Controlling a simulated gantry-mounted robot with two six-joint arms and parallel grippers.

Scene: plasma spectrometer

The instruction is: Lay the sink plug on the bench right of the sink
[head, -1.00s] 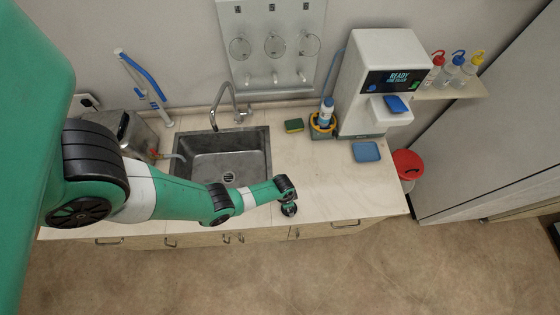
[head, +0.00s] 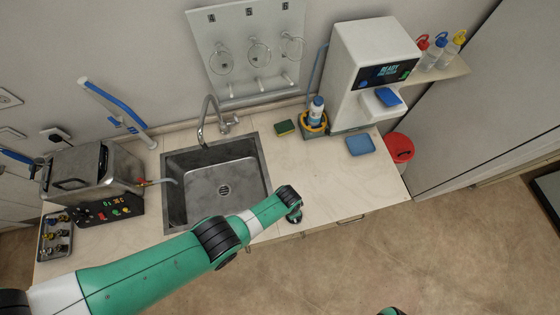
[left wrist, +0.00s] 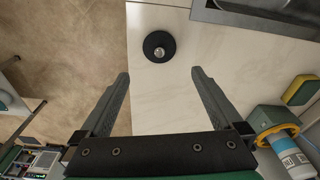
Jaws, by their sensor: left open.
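The sink plug (left wrist: 159,46), a round black disc with a metal knob, lies on the pale bench near its front edge in the left wrist view. The steel sink (head: 216,184) is left of my left gripper (head: 293,214) in the head view; its rim also shows at the top right of the left wrist view (left wrist: 262,18). My left gripper (left wrist: 160,75) is open and empty, pointing down. The plug appears just beyond the fingertips, between their lines, with no visible contact. In the head view I cannot make out the plug; my arm probably hides it. My right gripper is out of view.
A green-yellow sponge (head: 285,128), a bottle in a yellow-ringed holder (head: 315,117), the white spectrometer (head: 372,75) and a blue pad (head: 360,145) stand toward the back right. The bench (head: 325,175) right of the sink is largely clear.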

